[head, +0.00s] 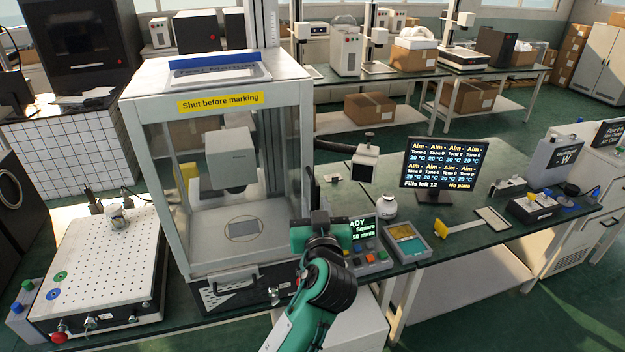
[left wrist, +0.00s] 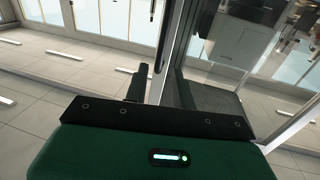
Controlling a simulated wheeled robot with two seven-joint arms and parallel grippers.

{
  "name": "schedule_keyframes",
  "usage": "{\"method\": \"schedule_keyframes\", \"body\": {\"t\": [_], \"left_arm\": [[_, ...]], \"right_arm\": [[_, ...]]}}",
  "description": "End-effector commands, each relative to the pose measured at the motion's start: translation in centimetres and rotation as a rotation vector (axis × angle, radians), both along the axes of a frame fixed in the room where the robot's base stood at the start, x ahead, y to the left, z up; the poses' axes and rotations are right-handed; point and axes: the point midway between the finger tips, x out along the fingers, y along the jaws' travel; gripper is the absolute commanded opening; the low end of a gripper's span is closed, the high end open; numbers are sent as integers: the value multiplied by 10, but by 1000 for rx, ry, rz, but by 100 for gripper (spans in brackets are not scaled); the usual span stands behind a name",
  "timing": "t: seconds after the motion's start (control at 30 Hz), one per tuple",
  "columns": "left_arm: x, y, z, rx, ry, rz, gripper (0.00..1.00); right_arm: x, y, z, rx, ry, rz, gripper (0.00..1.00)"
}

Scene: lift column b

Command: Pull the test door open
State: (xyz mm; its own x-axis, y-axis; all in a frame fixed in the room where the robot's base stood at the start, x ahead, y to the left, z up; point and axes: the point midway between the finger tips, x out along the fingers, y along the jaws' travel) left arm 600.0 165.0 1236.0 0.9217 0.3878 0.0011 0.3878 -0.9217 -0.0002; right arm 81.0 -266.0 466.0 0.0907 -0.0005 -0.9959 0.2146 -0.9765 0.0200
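The test door (head: 218,190) is the clear front panel of a white-framed cabinet, under a yellow label (head: 220,103) reading "Shut before marking". I cannot tell whether it is fully shut. My left gripper (head: 316,210) is at the cabinet's front right post, its green body just right of it. In the left wrist view, one dark finger (left wrist: 138,84) shows beyond the green body. A dark upright bar (left wrist: 166,35), possibly the door handle, stands just beyond it, next to the glass edge. Whether the fingers hold it is hidden. My right gripper is not in view.
A monitor (head: 442,168) stands farther right. A perforated white plate (head: 100,262) lies left of the cabinet.

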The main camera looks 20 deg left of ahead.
Motion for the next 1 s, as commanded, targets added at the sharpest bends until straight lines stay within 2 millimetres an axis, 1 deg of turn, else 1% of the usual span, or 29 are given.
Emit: {"method": "schedule_keyframes", "body": {"t": [0.03, 0.1, 0.2, 0.3, 0.5, 0.77, 0.8, 0.9, 1.0], "left_arm": [[11, 5, 6, 4, 2, 2, 26], [24, 11, 5, 4, 1, 2, 26], [40, 17, 4, 2, 2, 1, 26], [51, 21, 3, 1, 2, 0, 26], [62, 26, 0, 0, 1, -1, 26], [62, 26, -1, 0, 1, -1, 26], [62, 26, -1, 0, 1, -1, 18], [62, 26, -1, 0, 1, -1, 0], [62, 26, -1, -1, 2, -1, 0]], "right_arm": [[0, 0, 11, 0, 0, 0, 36], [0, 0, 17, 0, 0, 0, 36], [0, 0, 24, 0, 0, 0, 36], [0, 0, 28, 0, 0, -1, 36], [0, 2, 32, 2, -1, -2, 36], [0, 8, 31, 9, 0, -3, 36], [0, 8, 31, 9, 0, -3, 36], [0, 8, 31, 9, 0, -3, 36], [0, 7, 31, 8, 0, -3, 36]]}}
